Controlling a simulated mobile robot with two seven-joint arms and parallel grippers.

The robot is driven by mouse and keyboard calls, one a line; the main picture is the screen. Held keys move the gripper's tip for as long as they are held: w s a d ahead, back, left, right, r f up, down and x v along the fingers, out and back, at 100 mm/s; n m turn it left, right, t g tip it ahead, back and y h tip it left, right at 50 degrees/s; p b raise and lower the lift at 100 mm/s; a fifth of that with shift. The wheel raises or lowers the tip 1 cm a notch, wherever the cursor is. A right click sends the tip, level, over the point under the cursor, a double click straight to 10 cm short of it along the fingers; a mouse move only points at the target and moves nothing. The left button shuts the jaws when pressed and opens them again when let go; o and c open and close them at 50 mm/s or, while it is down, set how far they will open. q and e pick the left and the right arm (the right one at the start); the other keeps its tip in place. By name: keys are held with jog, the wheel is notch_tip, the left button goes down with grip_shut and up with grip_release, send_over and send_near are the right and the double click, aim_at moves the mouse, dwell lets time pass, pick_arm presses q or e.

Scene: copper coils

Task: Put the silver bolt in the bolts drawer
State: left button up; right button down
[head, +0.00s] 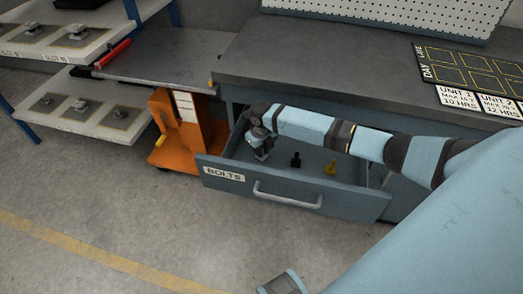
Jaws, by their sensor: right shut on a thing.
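The bolts drawer (222,174) is pulled open under the workbench, with a "BOLTS" label on its front. My right gripper (261,148) points down over the left part of the drawer and is shut on the silver bolt (261,156). The bolt is small and mostly hidden by the fingers; I cannot tell whether it touches the drawer floor.
A black bolt (295,160) and a yellow bolt (331,168) stand in the drawer, right of my gripper. The grey workbench top (330,75) is above. An orange cart (178,133) and shelves (120,127) stand at left.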

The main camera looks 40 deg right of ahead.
jog(key=c, duration=1.1)
grip_release()
jog(key=shift+f, duration=0.1)
notch_tip(320, 180, up, 8)
jog(key=shift+f+p, duration=0.1)
jog(key=shift+p, duration=0.9)
jog(key=shift+a, duration=0.1)
